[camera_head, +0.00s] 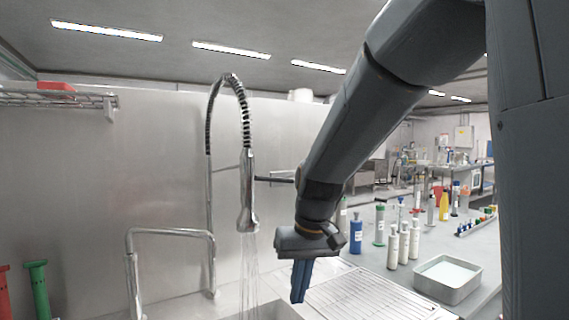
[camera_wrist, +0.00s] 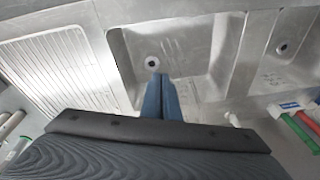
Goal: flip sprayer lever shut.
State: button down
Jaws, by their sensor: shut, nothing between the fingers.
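The sprayer (camera_head: 249,192) hangs nose down on a coiled spring hose (camera_head: 244,105) over the sink in the head view. Thin streams of water (camera_head: 251,275) run down from its head. A dark bar (camera_head: 274,179) sticks out to the right from the sprayer's upper body; it looks like the lever. My gripper (camera_head: 298,297) is shut and empty, pointing down, to the right of the sprayer and below it, apart from it. Its blue fingers also show in the wrist view (camera_wrist: 161,78), above the sink (camera_wrist: 190,75). The sprayer is not visible in the wrist view.
A bent metal pipe (camera_head: 170,232) stands left of the sprayer. A ribbed drainboard (camera_head: 365,295) lies to the right. Beyond it are white bottles (camera_head: 393,247), a blue bottle (camera_head: 355,235) and a metal tray (camera_head: 448,281). A steel wall (camera_head: 130,180) stands behind the sprayer.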

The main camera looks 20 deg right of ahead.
jog(key=w+d+r+n+t, duration=0.1)
jog(key=w+r, duration=0.1)
jog(key=r, duration=1.1)
jog(key=w+d+r+t+y, duration=0.1)
jog(key=w+r, duration=0.1)
jog(key=r, duration=1)
jog(key=w+d+r+n+t+y+p, duration=0.1)
jog(key=w+r, duration=0.1)
jog(key=r, duration=1.1)
jog(key=shift+w+r+n+t, duration=0.25)
jog(key=shift+r+n+t, duration=0.05)
jog(key=shift+t, duration=0.1)
jog(key=shift+f, duration=0.1)
jog(key=p, duration=0.3)
send_over(275, 180)
jog(key=d, duration=0.2)
notch_tip(275, 180, down, 11)
jog(key=shift+d+f, duration=0.1)
jog(key=shift+f, duration=0.4)
jog(key=shift+d, duration=0.1)
